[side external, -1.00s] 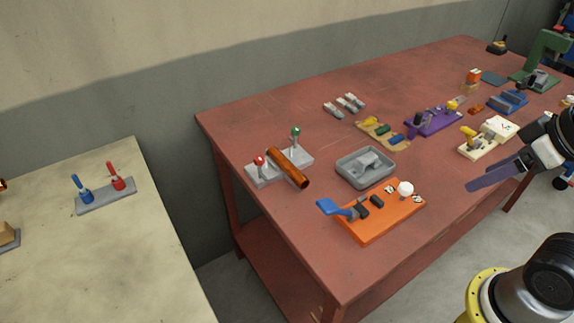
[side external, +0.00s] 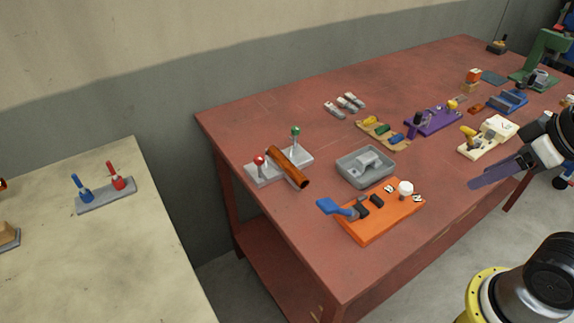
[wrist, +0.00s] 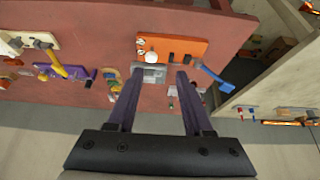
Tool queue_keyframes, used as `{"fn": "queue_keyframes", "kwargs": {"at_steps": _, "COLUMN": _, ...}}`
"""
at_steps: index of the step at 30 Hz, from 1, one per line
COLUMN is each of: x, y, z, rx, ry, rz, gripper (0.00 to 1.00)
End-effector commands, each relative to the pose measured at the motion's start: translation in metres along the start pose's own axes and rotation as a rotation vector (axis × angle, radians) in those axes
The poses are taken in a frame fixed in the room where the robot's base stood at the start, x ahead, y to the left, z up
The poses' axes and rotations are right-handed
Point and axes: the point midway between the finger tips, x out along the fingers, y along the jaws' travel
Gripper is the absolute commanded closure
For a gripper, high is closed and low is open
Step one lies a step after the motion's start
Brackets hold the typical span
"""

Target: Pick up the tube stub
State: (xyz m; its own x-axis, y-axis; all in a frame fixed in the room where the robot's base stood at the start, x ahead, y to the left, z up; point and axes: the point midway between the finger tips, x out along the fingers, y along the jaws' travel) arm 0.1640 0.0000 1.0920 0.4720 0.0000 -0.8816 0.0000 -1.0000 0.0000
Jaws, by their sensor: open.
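The tube stub (side external: 288,167) is a copper-coloured cylinder at the left part of the red table in the side view. It lies between a grey block with a red-knobbed lever (side external: 260,167) and one with a green-knobbed lever (side external: 296,144); I cannot tell if it touches them. My gripper (side external: 470,187) is open and empty, above the table's front right side and well apart from the tube. In the wrist view, my gripper (wrist: 159,74) shows two spread purple fingers. I cannot make out the tube there; a finger may hide it.
A grey tray (side external: 365,168) and an orange board (side external: 380,214) with a blue lever stand right of the tube. A purple board (side external: 433,120) and a cream board (side external: 488,138) stand farther right. Bare red table lies behind the tube. A beige table (side external: 100,240) is at the left.

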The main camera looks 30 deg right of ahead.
Motion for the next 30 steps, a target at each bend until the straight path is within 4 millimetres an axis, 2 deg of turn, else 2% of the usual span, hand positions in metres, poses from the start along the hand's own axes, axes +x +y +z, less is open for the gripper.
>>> {"fn": "queue_keyframes", "kwargs": {"at_steps": 5, "x": -0.001, "y": -0.001, "z": -0.004, "rx": 0.003, "ry": 0.016, "rz": -0.005, "gripper": 0.49}}
{"fn": "queue_keyframes", "kwargs": {"at_steps": 8, "x": -0.011, "y": -0.005, "z": -0.028, "rx": 0.017, "ry": 0.082, "rz": -0.025, "gripper": 0.49}}
{"fn": "queue_keyframes", "kwargs": {"at_steps": 11, "x": -0.016, "y": -0.013, "z": -0.065, "rx": 0.036, "ry": 0.122, "rz": -0.058, "gripper": 0.49}}
{"fn": "queue_keyframes", "kwargs": {"at_steps": 12, "x": -0.016, "y": -0.017, "z": -0.085, "rx": 0.044, "ry": 0.135, "rz": -0.075, "gripper": 0.49}}
{"fn": "queue_keyframes", "kwargs": {"at_steps": 16, "x": -0.002, "y": -0.033, "z": -0.147, "rx": 0.070, "ry": 0.143, "rz": -0.131, "gripper": 0.49}}
{"fn": "queue_keyframes", "kwargs": {"at_steps": 20, "x": 0.030, "y": -0.052, "z": -0.201, "rx": 0.094, "ry": 0.124, "rz": -0.179, "gripper": 0.49}}
{"fn": "queue_keyframes", "kwargs": {"at_steps": 24, "x": 0.082, "y": -0.075, "z": -0.245, "rx": 0.116, "ry": 0.080, "rz": -0.219, "gripper": 0.49}}
{"fn": "queue_keyframes", "kwargs": {"at_steps": 27, "x": 0.122, "y": -0.090, "z": -0.259, "rx": 0.124, "ry": 0.032, "rz": -0.236, "gripper": 0.49}}
{"fn": "queue_keyframes", "kwargs": {"at_steps": 30, "x": 0.157, "y": -0.101, "z": -0.260, "rx": 0.125, "ry": -0.020, "rz": -0.241, "gripper": 0.49}}
